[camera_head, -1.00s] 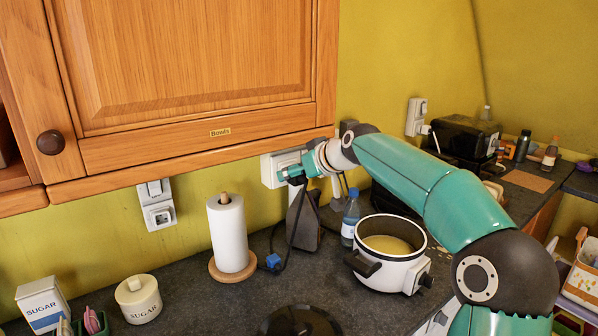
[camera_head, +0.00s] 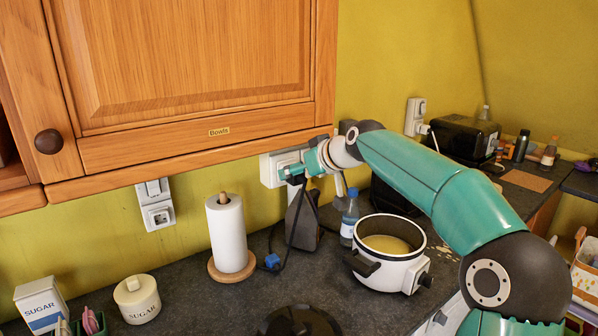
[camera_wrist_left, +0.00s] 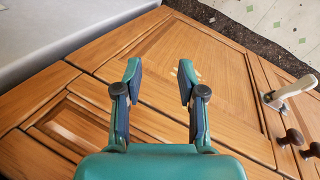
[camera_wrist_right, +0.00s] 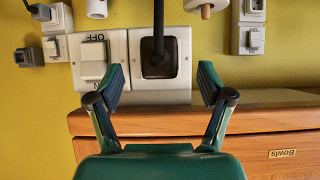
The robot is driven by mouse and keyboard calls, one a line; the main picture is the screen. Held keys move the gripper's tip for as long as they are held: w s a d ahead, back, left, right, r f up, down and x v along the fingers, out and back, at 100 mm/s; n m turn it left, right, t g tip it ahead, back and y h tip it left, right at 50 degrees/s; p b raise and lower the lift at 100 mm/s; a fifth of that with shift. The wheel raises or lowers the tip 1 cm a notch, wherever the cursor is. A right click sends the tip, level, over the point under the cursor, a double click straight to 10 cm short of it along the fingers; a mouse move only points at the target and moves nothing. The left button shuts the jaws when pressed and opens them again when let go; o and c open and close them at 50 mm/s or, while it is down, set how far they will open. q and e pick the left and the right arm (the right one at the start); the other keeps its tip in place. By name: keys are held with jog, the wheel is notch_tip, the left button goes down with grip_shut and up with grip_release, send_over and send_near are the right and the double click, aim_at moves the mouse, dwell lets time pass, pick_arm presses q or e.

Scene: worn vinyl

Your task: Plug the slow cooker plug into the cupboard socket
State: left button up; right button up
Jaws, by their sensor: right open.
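A dark plug (camera_wrist_right: 158,58) sits at the white cupboard socket (camera_wrist_right: 122,72) on the wall under the cupboard, and its cord hangs from it. I cannot tell if it is fully seated. The socket's switch is marked OFF. My right gripper (camera_wrist_right: 160,84) is open, with a finger on each side of the plug and gaps between. In the head view my right gripper (camera_head: 300,174) is at the socket (camera_head: 272,168), hiding much of the plug. The white slow cooker (camera_head: 395,270) stands on the counter. My left gripper (camera_wrist_left: 158,75) is open and empty above wooden cupboard doors.
The wall cupboard (camera_head: 200,75) hangs just above the socket. A paper towel roll (camera_head: 228,235), a blue plug-like piece (camera_head: 272,262) and a bottle (camera_head: 350,218) stand or lie nearby. Another wall socket (camera_head: 156,205) is to the left. A sugar jar (camera_head: 138,300) stands front left.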

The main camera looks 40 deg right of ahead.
jog(key=shift+s+r, duration=0.1)
jog(key=shift+v, duration=1.25)
jog(key=shift+s+r, duration=0.1)
jog(key=shift+s, duration=0.05)
jog(key=v, duration=1.1)
jog(key=shift+s+a+r, duration=0.2)
jog(key=shift+s, duration=0.15)
